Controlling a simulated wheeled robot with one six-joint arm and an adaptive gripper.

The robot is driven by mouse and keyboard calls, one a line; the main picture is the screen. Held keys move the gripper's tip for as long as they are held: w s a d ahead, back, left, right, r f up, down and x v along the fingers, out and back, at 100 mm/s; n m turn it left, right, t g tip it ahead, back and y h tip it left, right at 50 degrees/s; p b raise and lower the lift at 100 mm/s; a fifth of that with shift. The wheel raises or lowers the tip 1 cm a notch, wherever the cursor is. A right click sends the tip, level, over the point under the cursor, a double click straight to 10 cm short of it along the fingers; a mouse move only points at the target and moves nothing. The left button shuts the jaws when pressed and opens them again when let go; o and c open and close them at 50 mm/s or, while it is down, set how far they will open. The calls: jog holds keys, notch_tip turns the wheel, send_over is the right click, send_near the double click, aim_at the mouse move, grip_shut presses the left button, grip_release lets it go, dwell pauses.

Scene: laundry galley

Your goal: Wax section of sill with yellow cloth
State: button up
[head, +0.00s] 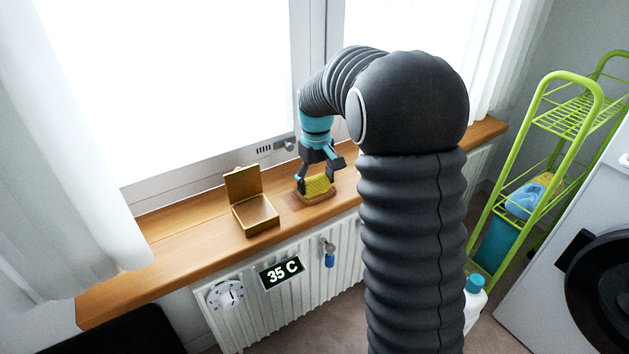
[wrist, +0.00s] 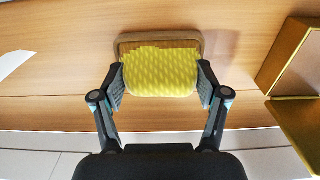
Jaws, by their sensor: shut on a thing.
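The yellow cloth (head: 319,184) has a ribbed or woven look and sits between my gripper's fingers; it also shows in the wrist view (wrist: 160,75). A tan, round-cornered piece (wrist: 190,39) lies directly under it; I cannot tell whether the two are joined. My gripper (head: 319,176) points down over the sill, shut on the cloth from both sides, and in the wrist view (wrist: 160,88) both fingers press its edges. The wooden sill (head: 190,235) runs below the window. The tan piece appears to rest on it. No separate mark shows on the wood.
An open gold tin (head: 262,228) with its lid up stands on the sill left of my gripper. Curtains hang at both ends. A radiator (head: 345,250) with a 35 C display (head: 282,273) is below. A green rack (head: 545,150) stands right. The sill left of the tin is clear.

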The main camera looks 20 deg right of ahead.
jog(key=shift+s+a+f, duration=0.1)
jog(key=shift+s+a, duration=0.2)
jog(key=shift+a, duration=0.65)
jog(key=shift+s+a, duration=0.3)
jog(key=shift+a, duration=0.65)
jog(key=shift+d, duration=0.1)
jog(key=shift+w+d+p, duration=0.3)
jog(key=shift+w+d, duration=0.05)
jog(key=shift+d, duration=0.6)
jog(key=shift+w+d+p, duration=0.3)
jog(key=shift+d, duration=0.6)
jog(key=shift+a, duration=0.1)
jog(key=shift+s+a, duration=0.35)
jog(key=shift+a, duration=0.6)
jog(key=shift+s+a, duration=0.3)
jog(key=shift+a, duration=0.6)
